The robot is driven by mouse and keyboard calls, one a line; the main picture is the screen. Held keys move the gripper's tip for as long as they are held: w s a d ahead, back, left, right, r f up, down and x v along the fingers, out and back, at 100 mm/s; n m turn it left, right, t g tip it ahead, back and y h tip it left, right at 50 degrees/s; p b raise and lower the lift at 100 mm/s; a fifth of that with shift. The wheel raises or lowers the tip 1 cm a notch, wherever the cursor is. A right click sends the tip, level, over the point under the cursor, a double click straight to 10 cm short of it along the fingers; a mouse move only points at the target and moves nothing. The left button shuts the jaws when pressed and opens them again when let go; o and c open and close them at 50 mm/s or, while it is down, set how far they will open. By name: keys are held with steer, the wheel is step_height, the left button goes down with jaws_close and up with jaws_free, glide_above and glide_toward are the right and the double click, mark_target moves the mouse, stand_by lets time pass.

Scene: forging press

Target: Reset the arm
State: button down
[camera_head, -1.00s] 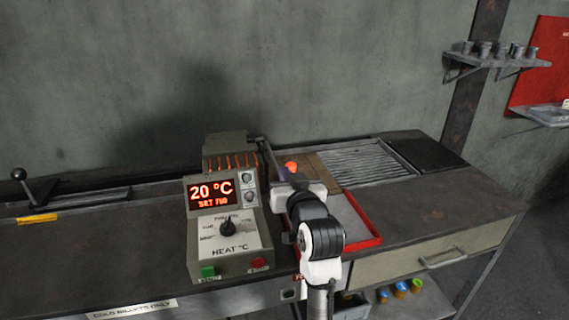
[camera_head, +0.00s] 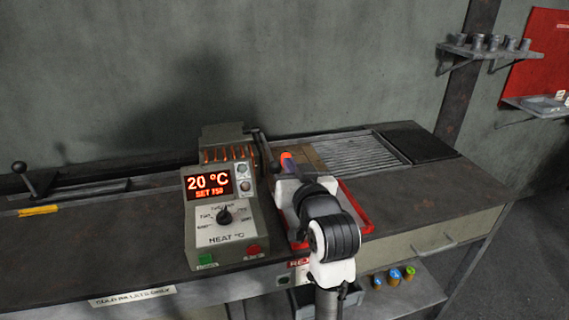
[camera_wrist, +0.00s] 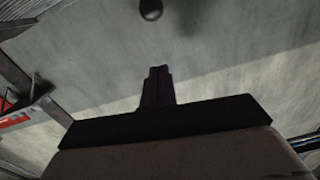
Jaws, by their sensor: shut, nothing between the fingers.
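My arm reaches over the bench in the head view, just right of the heater box (camera_head: 226,250). My gripper (camera_head: 290,163) is partly hidden behind my own wrist. In the wrist view, the dark fingers of my gripper (camera_wrist: 158,85) are together with nothing between them. They point towards the bare grey wall and touch nothing that I can see.
The heater display (camera_head: 208,186) reads 20 °C and SET 150. A red-rimmed tray (camera_head: 362,215) lies under my arm, and a lever (camera_head: 263,148) stands beside the heater. A dark ball (camera_wrist: 151,9) shows at the wrist view's top. The bench left of the heater is mostly clear.

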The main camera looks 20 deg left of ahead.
steer(key=shift+b+v, duration=0.3)
steer(key=shift+v, duration=1.65)
